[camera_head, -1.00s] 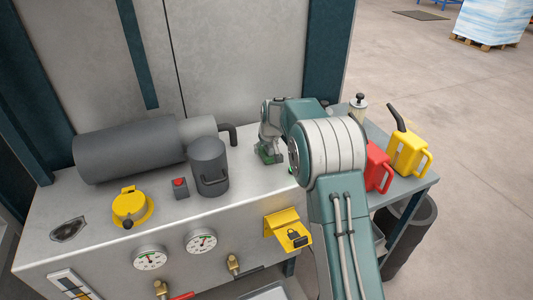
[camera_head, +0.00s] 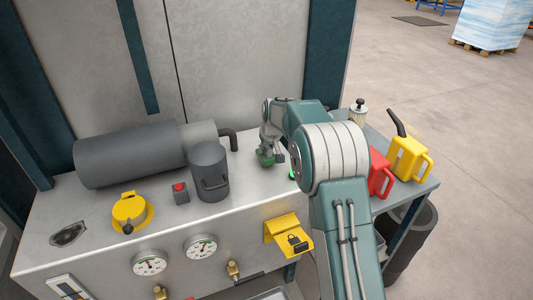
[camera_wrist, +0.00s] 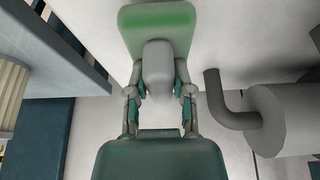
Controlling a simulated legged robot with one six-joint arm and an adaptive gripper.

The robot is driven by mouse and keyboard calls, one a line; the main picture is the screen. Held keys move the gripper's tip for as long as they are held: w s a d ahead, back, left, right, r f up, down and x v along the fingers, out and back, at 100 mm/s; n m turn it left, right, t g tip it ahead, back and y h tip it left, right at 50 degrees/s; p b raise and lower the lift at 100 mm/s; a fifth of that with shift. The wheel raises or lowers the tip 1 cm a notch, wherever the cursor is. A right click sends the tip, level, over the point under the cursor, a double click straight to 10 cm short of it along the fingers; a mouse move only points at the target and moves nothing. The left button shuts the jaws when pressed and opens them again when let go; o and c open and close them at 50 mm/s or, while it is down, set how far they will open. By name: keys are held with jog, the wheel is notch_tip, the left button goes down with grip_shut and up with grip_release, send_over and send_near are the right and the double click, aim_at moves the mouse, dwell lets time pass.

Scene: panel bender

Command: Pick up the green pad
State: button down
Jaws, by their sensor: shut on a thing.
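The green pad (camera_head: 265,157) is at the back right of the grey machine top in the head view. It also shows at the top of the wrist view (camera_wrist: 150,17), with a grey block (camera_wrist: 158,68) on its near side. My gripper (camera_head: 271,149) is over the pad, pointing down. In the wrist view its fingers (camera_wrist: 158,92) are closed on the two sides of the grey block. Whether the pad touches the surface or hangs just above it, I cannot tell. My arm hides part of the area to the right.
A dark grey canister (camera_head: 209,172), a red-button box (camera_head: 181,192) and a large grey cylinder (camera_head: 130,158) stand to the left, with a bent pipe (camera_wrist: 225,108) near my gripper. Red (camera_head: 379,173) and yellow (camera_head: 408,157) cans stand on the side table at right.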

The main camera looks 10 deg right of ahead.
jog(key=s+a+r, duration=0.4)
jog(key=s+r, duration=0.7)
jog(key=s, duration=0.2)
jog(key=shift+a, duration=0.2)
jog(key=shift+s, duration=0.1)
jog(key=c, duration=1.2)
grip_release()
jog(key=shift+c, duration=0.2)
grip_shut()
